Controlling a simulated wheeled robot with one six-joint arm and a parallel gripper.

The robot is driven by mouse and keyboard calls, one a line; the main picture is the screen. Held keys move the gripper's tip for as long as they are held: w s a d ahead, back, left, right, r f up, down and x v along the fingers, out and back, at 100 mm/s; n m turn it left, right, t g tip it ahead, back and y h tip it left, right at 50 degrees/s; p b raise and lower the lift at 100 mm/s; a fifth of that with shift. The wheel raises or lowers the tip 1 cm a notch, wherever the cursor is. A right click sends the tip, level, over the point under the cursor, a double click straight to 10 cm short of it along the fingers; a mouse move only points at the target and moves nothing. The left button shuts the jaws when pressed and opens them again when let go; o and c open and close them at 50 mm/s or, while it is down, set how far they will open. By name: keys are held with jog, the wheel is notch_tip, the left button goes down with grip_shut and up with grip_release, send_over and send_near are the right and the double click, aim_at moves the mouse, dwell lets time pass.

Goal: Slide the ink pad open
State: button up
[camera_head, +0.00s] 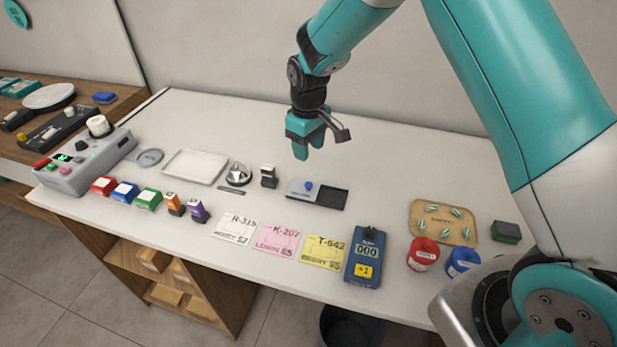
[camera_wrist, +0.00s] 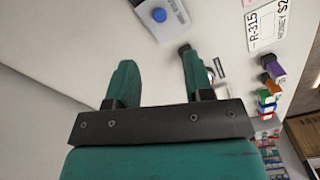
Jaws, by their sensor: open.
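The ink pad (camera_head: 301,189) lies flat on the white counter near its middle. Its light grey lid carries a blue knob (camera_head: 308,187), and a dark section (camera_head: 331,198) shows on its right side. In the wrist view the grey lid (camera_wrist: 171,29) and its blue knob (camera_wrist: 159,15) show at the top, cut by the frame edge. My gripper (camera_head: 308,148) hangs above the counter behind the pad, fingers down. It is open and empty, apart from the pad, and the wrist view shows the gap between its fingers (camera_wrist: 156,62).
A black-and-white stamp (camera_head: 268,176) and a silver domed object (camera_head: 239,173) stand left of the pad. Cards (camera_head: 278,240) and a blue counter device (camera_head: 366,258) lie in front. A tan tray (camera_head: 425,215) is to the right. The counter behind the pad is clear.

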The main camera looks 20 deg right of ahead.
aim_at(308, 184)
notch_tip(308, 184, down, 11)
jog(key=shift+f+p, duration=0.2)
jog(key=shift+p, duration=1.05)
grip_shut()
